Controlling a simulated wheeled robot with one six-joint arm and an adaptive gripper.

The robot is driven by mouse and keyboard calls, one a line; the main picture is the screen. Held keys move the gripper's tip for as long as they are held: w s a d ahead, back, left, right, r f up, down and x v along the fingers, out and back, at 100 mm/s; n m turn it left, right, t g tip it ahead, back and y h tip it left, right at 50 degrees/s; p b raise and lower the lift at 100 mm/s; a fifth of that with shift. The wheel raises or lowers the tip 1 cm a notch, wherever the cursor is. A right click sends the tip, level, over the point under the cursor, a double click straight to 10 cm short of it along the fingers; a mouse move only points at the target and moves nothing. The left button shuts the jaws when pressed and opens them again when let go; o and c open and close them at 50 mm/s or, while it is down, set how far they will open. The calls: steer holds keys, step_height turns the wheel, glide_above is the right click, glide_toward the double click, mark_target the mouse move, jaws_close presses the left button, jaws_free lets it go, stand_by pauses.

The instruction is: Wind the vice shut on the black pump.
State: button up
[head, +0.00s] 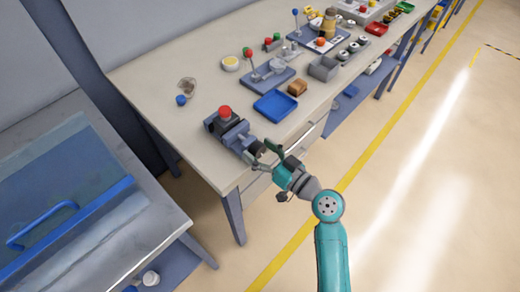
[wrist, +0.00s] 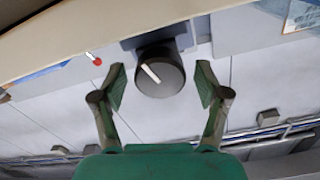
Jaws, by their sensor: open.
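The black pump (head: 212,125) with a red top (head: 225,112) sits at the blue-grey vice (head: 236,137) on the near left corner of the workbench. Whether the jaws touch the pump is too small to tell. My gripper (head: 266,156) is at the vice's front end, by the bench edge. In the wrist view a round dark knob (wrist: 160,75) with a white mark sits between and slightly beyond the fingertips of my gripper (wrist: 160,87). The fingers are open, with a gap on each side of the knob. The mark slants down to the right.
A blue tray (head: 275,105), a brown block (head: 297,88) and a lever fixture (head: 268,75) stand behind the vice on the bench. A blue cap (head: 181,100) lies to the left. The floor (head: 420,190) at right is clear.

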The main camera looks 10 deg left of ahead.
steer(key=v, duration=1.2)
steer(key=w+a+n, duration=0.1)
steer(key=w+a, duration=0.1)
steer(key=a, duration=0.1)
steer(key=w+a+n, duration=0.2)
steer(key=a, duration=0.1)
steer(key=w+a+n, duration=0.1)
steer(key=w+a, duration=0.2)
steer(key=shift+a+f+n, duration=0.2)
steer(key=shift+a+n, duration=0.05)
steer(key=shift+n, duration=0.05)
stand_by(0.4)
